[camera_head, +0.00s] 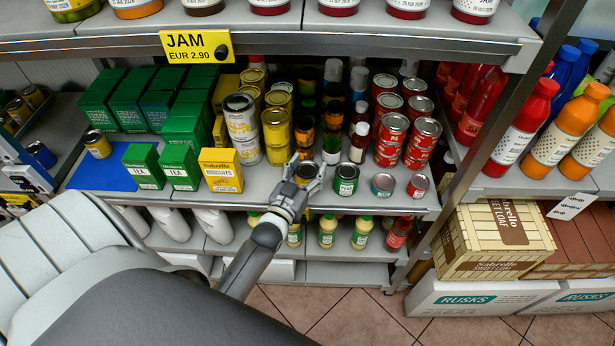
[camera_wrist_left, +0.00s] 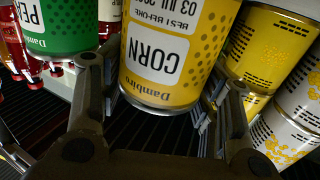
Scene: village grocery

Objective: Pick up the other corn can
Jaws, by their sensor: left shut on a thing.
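A yellow corn can (camera_wrist_left: 160,75) fills the middle of the left wrist view, its label upside down in that picture. My left gripper (camera_wrist_left: 163,100) has one finger on each side of it and is shut on it. In the head view my left gripper (camera_head: 303,170) is at the front of the middle shelf, and the corn can (camera_head: 308,171) shows only partly behind the fingers. I cannot tell whether the can touches the shelf. Another yellow can (camera_head: 97,145), its label unreadable, stands at the left on a blue mat (camera_head: 85,177). My right gripper is not in view.
A green peas can (camera_head: 346,179) stands close at the right of the gripper, with small cans (camera_head: 383,185) beyond. Yellow cans (camera_head: 276,135) and dark jars (camera_head: 304,135) stand behind. A biscuits box (camera_head: 221,170) is at the left. The jam shelf (camera_head: 290,43) is above.

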